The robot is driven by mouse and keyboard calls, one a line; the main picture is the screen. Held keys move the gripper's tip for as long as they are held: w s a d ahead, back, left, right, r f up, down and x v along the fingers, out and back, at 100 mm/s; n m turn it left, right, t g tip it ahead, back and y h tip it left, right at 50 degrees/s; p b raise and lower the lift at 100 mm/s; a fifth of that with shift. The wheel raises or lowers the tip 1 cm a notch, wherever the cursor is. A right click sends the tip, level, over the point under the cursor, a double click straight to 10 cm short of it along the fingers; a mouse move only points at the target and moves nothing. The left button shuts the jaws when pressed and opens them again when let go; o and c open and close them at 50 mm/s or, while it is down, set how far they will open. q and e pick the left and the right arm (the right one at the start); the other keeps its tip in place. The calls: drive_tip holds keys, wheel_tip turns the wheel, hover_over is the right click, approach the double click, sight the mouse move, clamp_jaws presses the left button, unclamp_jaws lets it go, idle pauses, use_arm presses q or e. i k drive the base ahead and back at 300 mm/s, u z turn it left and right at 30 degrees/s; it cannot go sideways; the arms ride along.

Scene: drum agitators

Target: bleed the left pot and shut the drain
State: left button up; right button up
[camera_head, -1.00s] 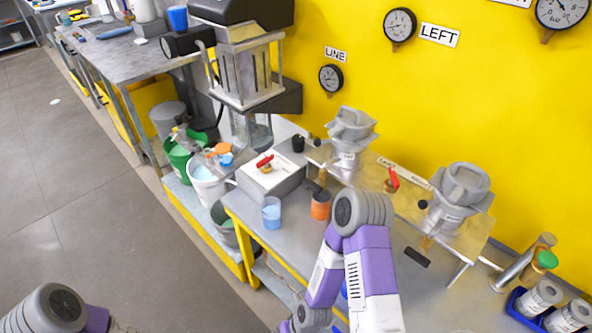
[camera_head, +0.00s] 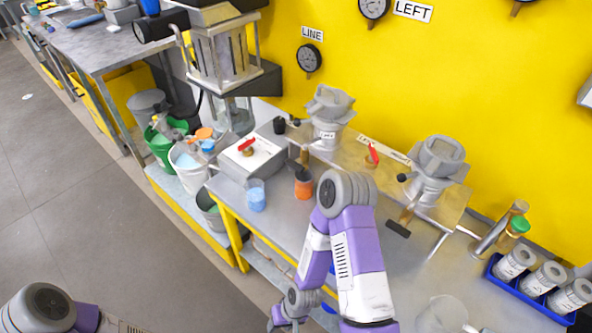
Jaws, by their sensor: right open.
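The left pot (camera_head: 328,118), a grey lidded vessel, stands on the raised shelf against the yellow wall. A black-knobbed handle (camera_head: 294,122) is at its left, and a brass drain pipe (camera_head: 304,157) is under the shelf. An orange cup (camera_head: 304,185) stands below that pipe. A red-handled valve (camera_head: 372,155) sits on the shelf between the pots. The LEFT gauge (camera_head: 373,6) is cut by the top edge. My right gripper (camera_head: 284,323) is low at the bottom edge, partly cut off, open and away from the pot. My left gripper is out of view; only its arm shows at bottom left.
A second pot (camera_head: 438,168) stands right on the shelf. A white box (camera_head: 250,155) with a red valve and a cup of blue liquid (camera_head: 255,196) are on the bench. A clear jug (camera_head: 442,315) and blue rack (camera_head: 538,298) are at right. Buckets (camera_head: 190,168) stand left.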

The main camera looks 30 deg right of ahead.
sight(296, 165)
drive_tip(key=k, duration=0.95)
drive_tip(key=u, duration=0.6)
drive_tip(key=i, duration=0.8)
drive_tip(key=z, duration=1.4)
